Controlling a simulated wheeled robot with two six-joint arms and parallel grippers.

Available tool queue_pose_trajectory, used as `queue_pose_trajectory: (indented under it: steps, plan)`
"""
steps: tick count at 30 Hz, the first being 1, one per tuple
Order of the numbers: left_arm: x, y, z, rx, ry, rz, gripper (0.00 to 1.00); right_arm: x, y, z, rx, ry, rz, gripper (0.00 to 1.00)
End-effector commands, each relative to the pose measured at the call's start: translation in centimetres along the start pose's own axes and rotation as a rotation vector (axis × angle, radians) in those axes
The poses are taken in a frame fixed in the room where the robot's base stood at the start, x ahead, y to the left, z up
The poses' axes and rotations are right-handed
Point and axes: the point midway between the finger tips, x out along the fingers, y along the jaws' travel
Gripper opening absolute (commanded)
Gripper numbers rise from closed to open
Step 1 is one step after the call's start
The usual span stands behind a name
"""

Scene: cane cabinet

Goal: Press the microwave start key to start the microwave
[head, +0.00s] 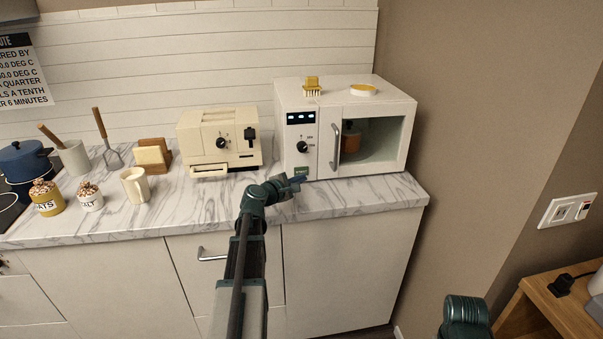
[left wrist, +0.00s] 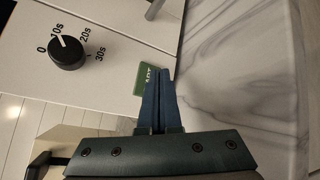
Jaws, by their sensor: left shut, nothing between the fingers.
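The white microwave (head: 290,110) stands at the right end of the counter, its door closed. Its green start key (head: 300,171) is low on the front panel, below the dark timer knob (head: 302,147). The key also shows in the left wrist view (left wrist: 139,82), partly covered by the fingers; the knob's (left wrist: 69,53) white mark points near 10s. My left gripper (head: 301,180) is shut and empty, its blue fingertips (left wrist: 160,72) right at the key. I cannot tell whether they touch it. My right gripper is out of view; only a dark green part of my right arm shows.
A cream toaster oven (head: 190,135) stands left of the microwave. A yellow brush (head: 312,86) and a small yellow-topped dish (head: 363,90) lie on the microwave. A mug (head: 135,185) and jars stand further left. The marble counter (head: 350,198) is clear before the microwave.

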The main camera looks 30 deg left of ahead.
Motion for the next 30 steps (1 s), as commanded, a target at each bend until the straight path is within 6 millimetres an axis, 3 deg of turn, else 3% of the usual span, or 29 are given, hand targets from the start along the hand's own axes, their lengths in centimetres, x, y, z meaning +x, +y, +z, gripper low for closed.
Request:
queue_pose_trajectory:
  steps: [30]
  plan:
    - [0.58, 0.46, -0.42, 0.000, 0.000, 0.000, 0.00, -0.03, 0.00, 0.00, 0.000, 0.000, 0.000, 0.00]
